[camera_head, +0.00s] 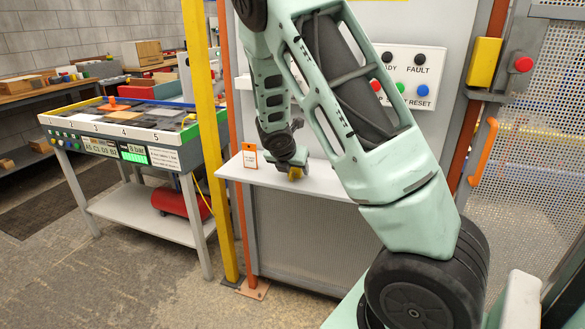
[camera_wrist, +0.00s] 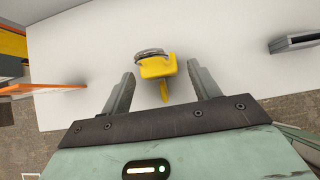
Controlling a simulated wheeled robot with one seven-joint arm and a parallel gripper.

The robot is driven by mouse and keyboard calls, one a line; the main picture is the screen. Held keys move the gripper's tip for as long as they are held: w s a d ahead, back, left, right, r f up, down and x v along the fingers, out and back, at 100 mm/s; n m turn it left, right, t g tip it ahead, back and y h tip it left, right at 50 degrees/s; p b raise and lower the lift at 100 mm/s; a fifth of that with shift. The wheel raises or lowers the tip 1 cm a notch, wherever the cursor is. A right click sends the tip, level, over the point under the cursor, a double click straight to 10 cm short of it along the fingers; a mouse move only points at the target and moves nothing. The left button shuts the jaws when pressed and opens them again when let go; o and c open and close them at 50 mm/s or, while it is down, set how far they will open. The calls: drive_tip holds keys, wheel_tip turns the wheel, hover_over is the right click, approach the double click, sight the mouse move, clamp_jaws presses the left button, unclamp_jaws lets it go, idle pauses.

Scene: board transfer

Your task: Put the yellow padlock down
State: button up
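The yellow padlock (camera_wrist: 158,68) is on the white shelf (camera_wrist: 75,115) in the wrist view, its grey shackle toward the top of the picture. My gripper (camera_wrist: 161,72) is open, with one finger on each side of the padlock and a visible gap to both. In the head view my gripper (camera_head: 288,160) is low over the white shelf (camera_head: 325,182), with the yellow of the padlock (camera_head: 296,173) just below it. Whether the padlock's underside rests flat on the shelf is hard to tell.
An orange-framed card (camera_head: 250,157) stands at the shelf's left end. A yellow post (camera_head: 207,140) rises left of it. A button panel (camera_head: 409,76) is on the wall behind. A dark grey bracket (camera_wrist: 295,43) shows at the wrist view's right. Bare shelf surrounds the padlock.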

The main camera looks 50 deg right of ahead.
drive_tip(key=shift+a+r+p, duration=0.15)
drive_tip(key=shift+r+p, duration=0.15)
drive_tip(key=shift+r, duration=0.2)
drive_tip(key=p+v, duration=0.2)
drive_tip(key=v, duration=0.9)
drive_tip(key=shift+p, duration=0.35)
drive_tip(key=s+a+m+y, duration=0.3)
drive_tip(key=s+a+m, duration=0.1)
drive_tip(key=a, duration=0.8)
drive_tip(key=s+a+m+y, duration=0.2)
drive_tip(key=s+a+m, duration=0.2)
drive_tip(key=a, duration=0.8)
drive_tip(key=s+a+m+g+y, duration=0.2)
drive_tip(key=s+a+m, duration=0.4)
drive_tip(key=s+a, duration=0.7)
drive_tip(key=s+g, duration=0.1)
drive_tip(key=s, duration=0.2)
drive_tip(key=shift+s+a+m+y, duration=0.2)
drive_tip(key=shift+s+m+y, duration=0.1)
drive_tip(key=shift+m+y, duration=0.1)
drive_tip(key=shift+r, duration=0.15)
